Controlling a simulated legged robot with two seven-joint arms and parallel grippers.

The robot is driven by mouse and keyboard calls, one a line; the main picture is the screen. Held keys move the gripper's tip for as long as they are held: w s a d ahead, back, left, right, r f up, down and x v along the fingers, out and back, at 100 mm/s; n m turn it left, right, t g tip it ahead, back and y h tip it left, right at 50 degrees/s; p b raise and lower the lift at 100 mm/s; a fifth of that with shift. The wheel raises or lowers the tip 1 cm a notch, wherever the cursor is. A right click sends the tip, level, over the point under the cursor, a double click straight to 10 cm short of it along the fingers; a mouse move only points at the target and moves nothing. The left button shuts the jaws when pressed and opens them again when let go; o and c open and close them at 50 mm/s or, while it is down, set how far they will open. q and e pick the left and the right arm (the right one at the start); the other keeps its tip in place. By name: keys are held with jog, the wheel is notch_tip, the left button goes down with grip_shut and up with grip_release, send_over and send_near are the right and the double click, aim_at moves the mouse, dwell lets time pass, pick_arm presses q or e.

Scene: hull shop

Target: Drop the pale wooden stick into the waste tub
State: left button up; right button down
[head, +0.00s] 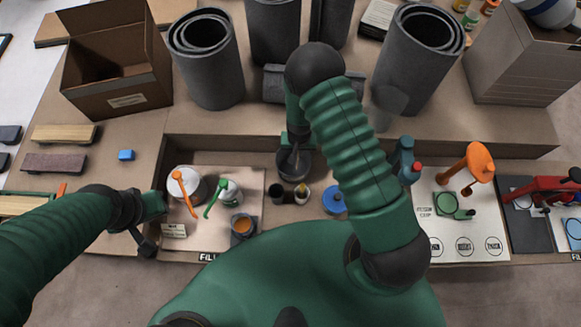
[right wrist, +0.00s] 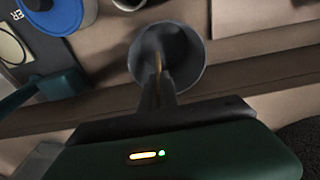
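The waste tub (head: 294,174) is a dark grey round tub at the middle of the bench; it shows from above in the right wrist view (right wrist: 188,62). My right gripper (head: 294,154) points down over the tub. In the right wrist view its fingers (right wrist: 158,92) are close together on the pale wooden stick (right wrist: 158,63), a thin tan end of which shows past the fingertips, in front of the tub's opening. I cannot tell how deep it reaches. My left gripper (head: 148,232) is low at the left front edge; its fingers are not clear.
Small dark jars (head: 302,194) stand just in front of the tub. A blue lid (head: 334,200) is to its right. A white can (head: 186,186) stands to the left. Large grey rolls (head: 208,62) and an open cardboard box (head: 118,82) stand on the raised bench behind.

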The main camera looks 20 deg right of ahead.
jog(key=shift+d, duration=0.25)
jog(key=c, duration=2)
grip_release()
jog(key=shift+c, duration=0.2)
jog(key=o, duration=0.5)
jog(key=shift+a, duration=0.3)
jog(key=shift+r, duration=0.1)
notch_tip(320, 180, up, 16)
jog(key=s, duration=0.1)
jog(key=shift+s+a+r+p, duration=0.2)
jog(key=shift+s+a+p, duration=0.2)
jog(key=shift+a, duration=0.05)
